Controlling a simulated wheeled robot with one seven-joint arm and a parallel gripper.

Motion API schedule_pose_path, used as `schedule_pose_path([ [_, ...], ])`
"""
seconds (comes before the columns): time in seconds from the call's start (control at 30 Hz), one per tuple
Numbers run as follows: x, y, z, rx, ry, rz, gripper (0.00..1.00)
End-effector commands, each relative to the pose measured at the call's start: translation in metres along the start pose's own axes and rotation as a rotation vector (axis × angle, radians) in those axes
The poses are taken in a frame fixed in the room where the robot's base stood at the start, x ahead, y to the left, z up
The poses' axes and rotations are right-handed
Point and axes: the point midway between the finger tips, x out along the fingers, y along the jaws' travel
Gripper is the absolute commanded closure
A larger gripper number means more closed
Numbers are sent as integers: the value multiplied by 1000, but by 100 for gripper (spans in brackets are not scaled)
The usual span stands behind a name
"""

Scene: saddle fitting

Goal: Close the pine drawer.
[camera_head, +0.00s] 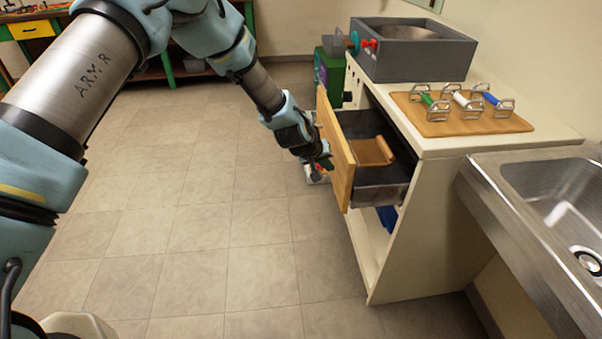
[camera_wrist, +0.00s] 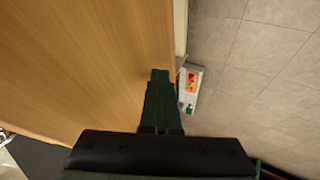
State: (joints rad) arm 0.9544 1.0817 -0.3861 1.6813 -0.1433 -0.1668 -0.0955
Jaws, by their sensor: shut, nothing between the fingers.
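The pine drawer (camera_head: 337,150) stands pulled out from the white cabinet, its pine front facing left in the head view. Inside its dark metal box lies a light wooden piece (camera_head: 372,151). My gripper (camera_head: 326,160) is at the outer face of the drawer front, near its middle. In the wrist view the pine front (camera_wrist: 80,70) fills the left side, and my shut green fingers (camera_wrist: 159,76) point along or toward it. I cannot tell whether the fingertips touch the wood.
The white cabinet (camera_head: 426,225) carries a grey basin box (camera_head: 413,58) and a wooden board (camera_head: 450,122) with several coloured-handled pieces. A steel sink (camera_head: 500,190) stands at the right. A small white and red box (camera_wrist: 190,82) lies on the floor. Tiled floor at left is clear.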

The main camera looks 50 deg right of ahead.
Motion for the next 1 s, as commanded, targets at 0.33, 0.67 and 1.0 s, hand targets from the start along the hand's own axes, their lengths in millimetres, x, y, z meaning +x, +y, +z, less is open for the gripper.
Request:
schedule_pose_path([
  [0.33, 46, 84, 2, 6, 1, 4, 100],
  [0.67, 70, 131, 1, 2, 1, 1, 100],
  [1.0, 76, 144, -1, -1, 2, 1, 100],
])
